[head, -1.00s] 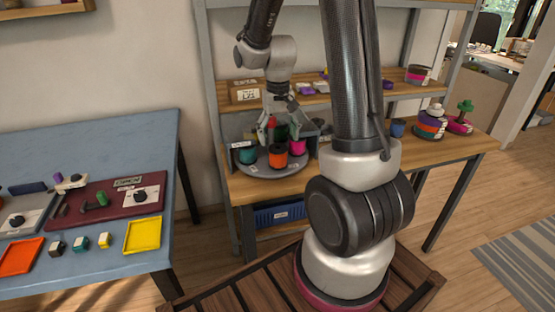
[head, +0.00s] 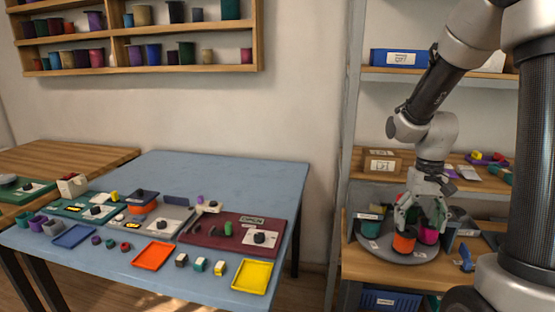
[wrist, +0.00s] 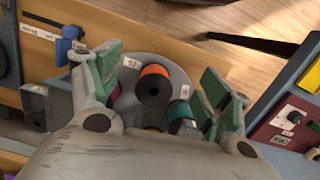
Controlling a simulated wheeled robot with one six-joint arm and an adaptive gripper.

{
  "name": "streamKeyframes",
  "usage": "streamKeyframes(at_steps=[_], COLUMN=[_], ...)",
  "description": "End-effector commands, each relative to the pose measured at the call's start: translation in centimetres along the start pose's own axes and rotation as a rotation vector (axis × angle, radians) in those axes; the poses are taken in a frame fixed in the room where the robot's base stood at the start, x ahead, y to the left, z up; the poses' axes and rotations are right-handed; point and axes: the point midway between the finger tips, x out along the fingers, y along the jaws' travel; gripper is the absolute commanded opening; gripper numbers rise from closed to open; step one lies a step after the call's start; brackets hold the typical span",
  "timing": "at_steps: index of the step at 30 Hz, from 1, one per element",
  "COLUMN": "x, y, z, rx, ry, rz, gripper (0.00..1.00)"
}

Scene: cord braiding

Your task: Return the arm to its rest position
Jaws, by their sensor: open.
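My gripper (head: 422,212) is open over a round grey tray (head: 398,253) on the wooden shelf unit, with my arm reaching out to it from the right in the head view. In the wrist view my gripper's two green-padded fingers (wrist: 160,88) stand wide apart with an orange spool (wrist: 154,84) between them in the picture, lower down on the tray. Nothing is held. The orange spool also shows in the head view (head: 404,241), beside a magenta spool (head: 428,234) and a teal spool (head: 371,226). My gripper partly hides the tray's back.
A blue table (head: 225,168) stands at the left with a maroon board (head: 205,237), a yellow tray (head: 252,277), an orange tray (head: 154,256) and several small parts. A cardboard box (head: 381,166) sits on the shelf above the round tray. Shelf posts stand close to my arm.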

Motion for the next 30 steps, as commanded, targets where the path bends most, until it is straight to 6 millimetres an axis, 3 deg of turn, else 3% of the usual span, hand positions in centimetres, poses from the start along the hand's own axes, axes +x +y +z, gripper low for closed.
streamKeyframes(at_steps=[9, 15, 23, 30], x=[-7.3, -10.6, -13.4, -13.7], y=[0.0, 0.0, -0.2, -0.3], z=[9.6, 14.7, 16.8, 16.9], rx=[-0.118, -0.166, -0.189, -0.195], ry=[0.131, 0.295, 0.465, 0.482], rz=[-0.007, -0.019, -0.037, -0.039], gripper=[0.79, 0.79, 0.79, 0.79])
